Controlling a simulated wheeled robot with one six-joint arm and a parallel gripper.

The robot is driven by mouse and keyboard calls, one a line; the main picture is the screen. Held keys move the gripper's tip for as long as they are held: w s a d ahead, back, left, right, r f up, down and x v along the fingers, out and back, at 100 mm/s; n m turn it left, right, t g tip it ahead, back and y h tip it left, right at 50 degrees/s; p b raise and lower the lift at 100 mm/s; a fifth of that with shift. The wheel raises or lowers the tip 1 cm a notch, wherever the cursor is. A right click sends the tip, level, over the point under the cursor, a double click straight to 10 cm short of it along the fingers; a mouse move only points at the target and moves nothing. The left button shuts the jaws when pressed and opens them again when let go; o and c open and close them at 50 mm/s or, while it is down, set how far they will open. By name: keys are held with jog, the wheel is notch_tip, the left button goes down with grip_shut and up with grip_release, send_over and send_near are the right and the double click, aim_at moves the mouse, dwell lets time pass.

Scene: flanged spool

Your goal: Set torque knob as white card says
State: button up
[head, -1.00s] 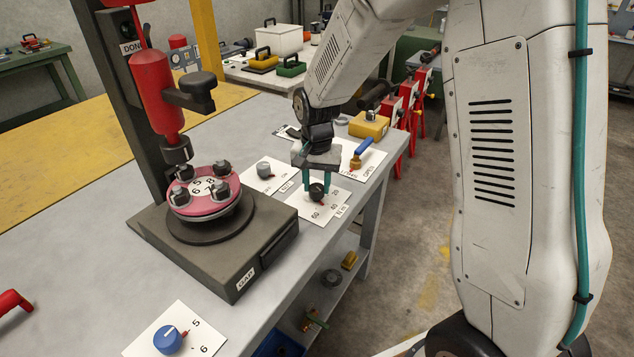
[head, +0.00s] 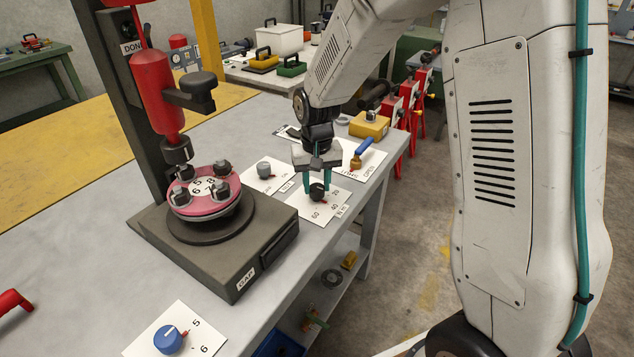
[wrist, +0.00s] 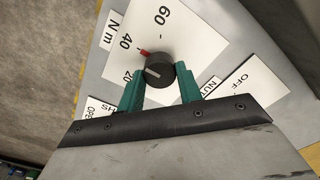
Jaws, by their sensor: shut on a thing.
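The torque knob (head: 317,192) is black and round, on a white plate (head: 309,208) marked 20, 40, 60 and N m. My gripper (head: 317,190) has its teal fingers on either side of the knob, pointing down. In the wrist view the knob (wrist: 159,68) sits between the fingertips (wrist: 160,82), which are shut on it. Its red pointer (wrist: 145,52) is by the 40 mark. A small white card (head: 287,132) lies behind my gripper at the bench's far side; its writing is too small to read.
A grey knob (head: 264,169) on a plate is left of my gripper, and a blue-handled valve (head: 361,153) is right behind it. A press with a red spool (head: 209,190) stands to the left. A blue knob (head: 168,339) is at the near left. The bench front (head: 250,308) is clear.

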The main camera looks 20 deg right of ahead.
aim_at(317, 186)
jog(key=o, duration=1)
jog(key=shift+r, duration=0.15)
notch_tip(317, 186, up, 8)
jog(key=shift+f, duration=0.2)
jog(key=s+d+r, duration=0.1)
jog(key=s+r, duration=0.2)
jog(key=s, duration=0.7)
jog(key=s+d+r+n+t, duration=0.1)
jog(key=s+r, duration=0.3)
jog(key=s, duration=0.6)
jog(key=s+d+r, duration=0.1)
jog(key=s+r, duration=0.3)
jog(key=s, duration=0.6)
jog(key=shift+s+d+n, duration=0.2)
jog(key=shift+s+n, duration=0.05)
jog(key=shift+n, duration=0.15)
